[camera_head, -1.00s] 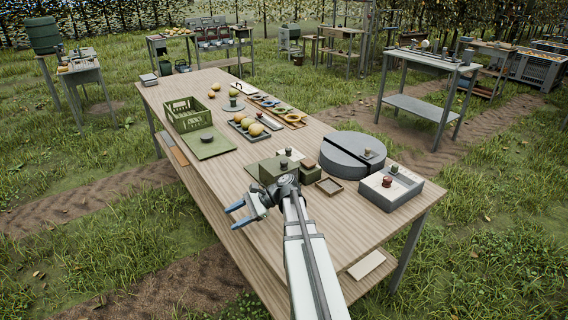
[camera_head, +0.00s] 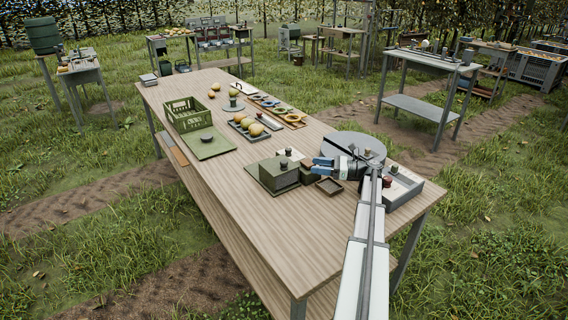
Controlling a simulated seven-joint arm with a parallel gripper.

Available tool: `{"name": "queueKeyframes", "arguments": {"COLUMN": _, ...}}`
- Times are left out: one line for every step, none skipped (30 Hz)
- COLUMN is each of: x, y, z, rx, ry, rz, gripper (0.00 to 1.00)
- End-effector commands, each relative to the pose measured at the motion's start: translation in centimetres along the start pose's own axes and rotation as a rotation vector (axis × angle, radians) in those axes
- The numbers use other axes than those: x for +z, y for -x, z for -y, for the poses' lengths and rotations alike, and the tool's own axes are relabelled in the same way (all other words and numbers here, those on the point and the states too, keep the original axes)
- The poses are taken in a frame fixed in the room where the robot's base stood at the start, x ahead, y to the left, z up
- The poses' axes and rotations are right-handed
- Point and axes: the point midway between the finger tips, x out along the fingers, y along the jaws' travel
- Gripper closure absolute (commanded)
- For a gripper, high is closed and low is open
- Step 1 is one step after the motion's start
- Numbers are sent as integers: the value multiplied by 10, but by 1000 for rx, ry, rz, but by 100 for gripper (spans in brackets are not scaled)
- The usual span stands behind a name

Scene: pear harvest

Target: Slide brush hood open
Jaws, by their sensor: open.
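A low round grey drum (camera_head: 345,140) with a flat top, apparently the brush unit with its hood, stands near the right end of the wooden table. A small dark knob (camera_head: 368,153) sits on its right part. My gripper (camera_head: 320,165), with blue fingers, is open and points left at the drum's near left side. My wrist and arm hide much of the drum's near side and the seam across its top. I cannot tell whether the fingers touch anything.
A green box (camera_head: 278,174) and a small brown tray (camera_head: 329,186) lie close to the fingers. A grey box (camera_head: 411,185) with knobs is partly behind my arm. A green crate (camera_head: 187,113) and pears are farther back. The table's near left part is clear.

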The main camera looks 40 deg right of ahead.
Motion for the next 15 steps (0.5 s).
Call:
{"name": "queueKeyframes", "arguments": {"x": 0, "y": -3, "z": 0, "rx": 0, "ry": -1, "rz": 1, "gripper": 45}}
{"name": "queueKeyframes", "arguments": {"x": 0, "y": -5, "z": 0, "rx": 0, "ry": -1, "rz": 1, "gripper": 45}}
{"name": "queueKeyframes", "arguments": {"x": 0, "y": -9, "z": 0, "rx": 1, "ry": -1, "rz": 1, "gripper": 45}}
{"name": "queueKeyframes", "arguments": {"x": 0, "y": -13, "z": 0, "rx": 1, "ry": -1, "rz": 1, "gripper": 45}}
{"name": "queueKeyframes", "arguments": {"x": 0, "y": -17, "z": -1, "rx": 1, "ry": -1, "rz": 0, "gripper": 45}}
{"name": "queueKeyframes", "arguments": {"x": 0, "y": -24, "z": -1, "rx": 1, "ry": 0, "rz": 0, "gripper": 45}}
{"name": "queueKeyframes", "arguments": {"x": 0, "y": -29, "z": -1, "rx": 2, "ry": 0, "rz": 0, "gripper": 45}}
{"name": "queueKeyframes", "arguments": {"x": 0, "y": -34, "z": -1, "rx": 2, "ry": 0, "rz": 0, "gripper": 45}}
{"name": "queueKeyframes", "arguments": {"x": 0, "y": -41, "z": -1, "rx": 2, "ry": 0, "rz": 0, "gripper": 45}}
{"name": "queueKeyframes", "arguments": {"x": 0, "y": -46, "z": -1, "rx": 2, "ry": 0, "rz": 0, "gripper": 45}}
{"name": "queueKeyframes", "arguments": {"x": 0, "y": -52, "z": -1, "rx": 2, "ry": 0, "rz": 0, "gripper": 45}}
{"name": "queueKeyframes", "arguments": {"x": 0, "y": -59, "z": -1, "rx": 2, "ry": 0, "rz": 0, "gripper": 45}}
{"name": "queueKeyframes", "arguments": {"x": 0, "y": -64, "z": -1, "rx": 2, "ry": 0, "rz": -1, "gripper": 45}}
{"name": "queueKeyframes", "arguments": {"x": 0, "y": -69, "z": -1, "rx": 2, "ry": 0, "rz": -1, "gripper": 45}}
{"name": "queueKeyframes", "arguments": {"x": 0, "y": -77, "z": -1, "rx": 2, "ry": 0, "rz": -1, "gripper": 45}}
